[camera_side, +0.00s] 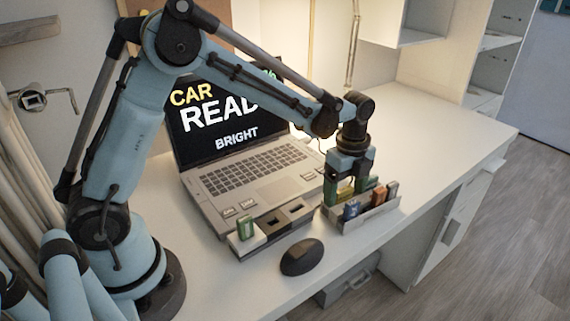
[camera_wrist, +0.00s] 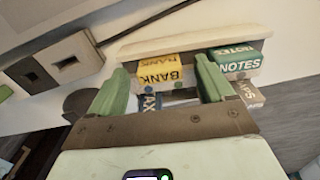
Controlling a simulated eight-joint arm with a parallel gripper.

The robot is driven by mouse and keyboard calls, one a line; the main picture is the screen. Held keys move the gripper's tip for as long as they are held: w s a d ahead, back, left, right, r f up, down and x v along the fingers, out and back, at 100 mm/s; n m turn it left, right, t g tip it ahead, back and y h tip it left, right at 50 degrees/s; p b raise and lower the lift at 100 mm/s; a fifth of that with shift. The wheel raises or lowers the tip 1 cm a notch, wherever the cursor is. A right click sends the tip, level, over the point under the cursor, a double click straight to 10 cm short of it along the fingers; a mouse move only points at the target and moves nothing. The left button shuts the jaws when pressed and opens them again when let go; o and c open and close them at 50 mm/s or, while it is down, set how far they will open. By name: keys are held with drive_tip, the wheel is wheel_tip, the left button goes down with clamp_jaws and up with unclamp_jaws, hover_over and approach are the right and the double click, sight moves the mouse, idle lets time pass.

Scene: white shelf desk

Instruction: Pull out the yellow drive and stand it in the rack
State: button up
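The yellow drive (camera_wrist: 160,73), labelled BANK, is at the rack between my fingertips in the wrist view; its yellow also shows low between my fingers in the side view (camera_side: 345,191). My gripper (camera_side: 347,193) points down over the rack's left part. Its green-tipped fingers (camera_wrist: 162,75) are spread, with a gap seen at either side of the yellow drive. The pale grey rack (camera_side: 377,216) stands near the desk's front edge. How deep the yellow drive sits in it is hidden.
The rack also has a teal NOTES drive (camera_wrist: 236,60), a blue drive (camera_side: 351,210) and an orange-brown drive (camera_side: 379,196). A hub (camera_side: 273,228) with empty slots and a green drive (camera_side: 245,228) lies left. A dark mouse (camera_side: 302,257) and an open laptop (camera_side: 255,185) are nearby.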

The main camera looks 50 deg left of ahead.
sight(345, 190)
drive_tip(key=shift+r, duration=0.1)
wheel_tip(345, 190, up, 12)
idle(0.6)
